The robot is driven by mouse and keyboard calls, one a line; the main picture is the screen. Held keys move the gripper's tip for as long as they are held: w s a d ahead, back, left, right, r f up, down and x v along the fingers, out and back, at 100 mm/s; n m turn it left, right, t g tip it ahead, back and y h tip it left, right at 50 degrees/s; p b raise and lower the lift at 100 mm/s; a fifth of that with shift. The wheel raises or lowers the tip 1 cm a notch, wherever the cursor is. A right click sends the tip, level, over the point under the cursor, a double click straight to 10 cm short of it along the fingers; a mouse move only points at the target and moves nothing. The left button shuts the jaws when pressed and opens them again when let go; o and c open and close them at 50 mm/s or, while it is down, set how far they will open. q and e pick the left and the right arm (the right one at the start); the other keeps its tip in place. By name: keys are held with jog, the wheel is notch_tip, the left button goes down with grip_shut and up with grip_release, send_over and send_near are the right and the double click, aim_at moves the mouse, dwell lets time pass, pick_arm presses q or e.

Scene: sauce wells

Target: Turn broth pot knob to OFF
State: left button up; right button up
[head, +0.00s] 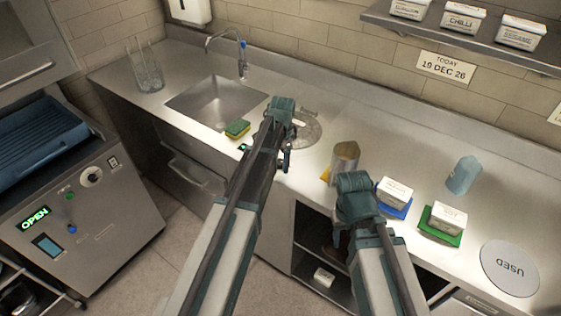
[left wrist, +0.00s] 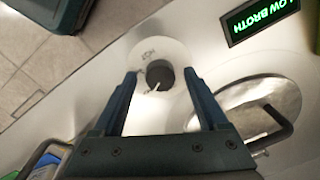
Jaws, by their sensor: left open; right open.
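The broth pot knob (left wrist: 160,73) is a dark round knob on a pale round dial plate in the left wrist view. A white pointer mark shows on its lower side; the small lettering on the plate is hard to read. My left gripper (left wrist: 159,76) is open, with its fingertips on either side of the knob and a visible gap to each. In the head view my left gripper (head: 285,163) points down at the counter beside the round pot lid (head: 306,130), and my arm hides the knob. My right gripper (head: 338,232) is mostly hidden by its own arm.
A green LOW BROTH display (left wrist: 264,18) and the pot's dark handle (left wrist: 272,135) are near the knob. A sponge (head: 237,128) lies by the sink (head: 217,100). A metal container (head: 345,157) and white tubs (head: 395,191) stand to the right.

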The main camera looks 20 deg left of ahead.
pick_arm(q)
grip_shut()
jog(key=shift+n, duration=0.4)
jog(key=n, duration=0.4)
jog(key=shift+w+n, duration=0.1)
jog(key=shift+n, duration=0.3)
jog(key=n, duration=0.6)
jog(key=shift+g, duration=0.3)
jog(key=shift+n, duration=0.3)
grip_release()
